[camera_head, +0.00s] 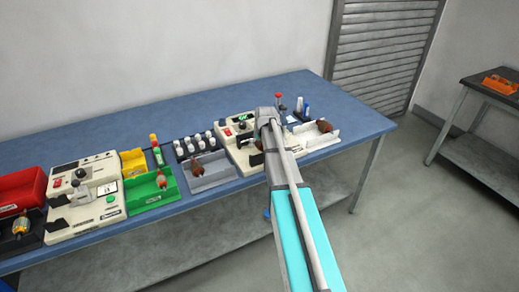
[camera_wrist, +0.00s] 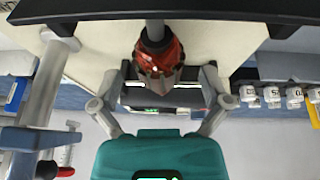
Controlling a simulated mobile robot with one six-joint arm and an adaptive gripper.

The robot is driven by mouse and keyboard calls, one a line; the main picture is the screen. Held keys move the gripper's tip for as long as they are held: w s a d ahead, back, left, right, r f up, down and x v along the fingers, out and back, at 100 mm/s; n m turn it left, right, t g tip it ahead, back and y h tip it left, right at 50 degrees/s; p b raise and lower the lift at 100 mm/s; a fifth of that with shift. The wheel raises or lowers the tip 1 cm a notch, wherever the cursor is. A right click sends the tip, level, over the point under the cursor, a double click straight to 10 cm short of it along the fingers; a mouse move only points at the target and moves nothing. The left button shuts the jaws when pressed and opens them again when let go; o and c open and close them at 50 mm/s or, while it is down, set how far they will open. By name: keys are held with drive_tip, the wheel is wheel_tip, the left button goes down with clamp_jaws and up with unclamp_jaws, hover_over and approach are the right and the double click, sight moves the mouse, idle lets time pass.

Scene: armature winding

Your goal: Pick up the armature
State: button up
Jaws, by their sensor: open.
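In the wrist view an armature (camera_wrist: 160,62) with copper-red windings and a dark collar sits on a grey shaft, in front of a cream machine. My gripper (camera_wrist: 166,82) is open, with its fingers spread to either side of the armature's lower end. I see no clear contact between the fingers and the armature. Other armatures lie in a grey tray (camera_head: 214,180), a green tray (camera_head: 145,199) and a white tray (camera_head: 318,142).
A second cream machine (camera_head: 85,216) stands at left, beside a red bin (camera_head: 20,190) and a yellow bin (camera_head: 133,160). White bottles (camera_wrist: 270,96) stand close by. The back of the table is clear. A side table (camera_head: 490,85) stands far right.

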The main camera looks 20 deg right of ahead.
drive_tip(key=shift+w+f, duration=0.15)
drive_tip(key=shift+f, duration=0.25)
idle(0.3)
clamp_jaws()
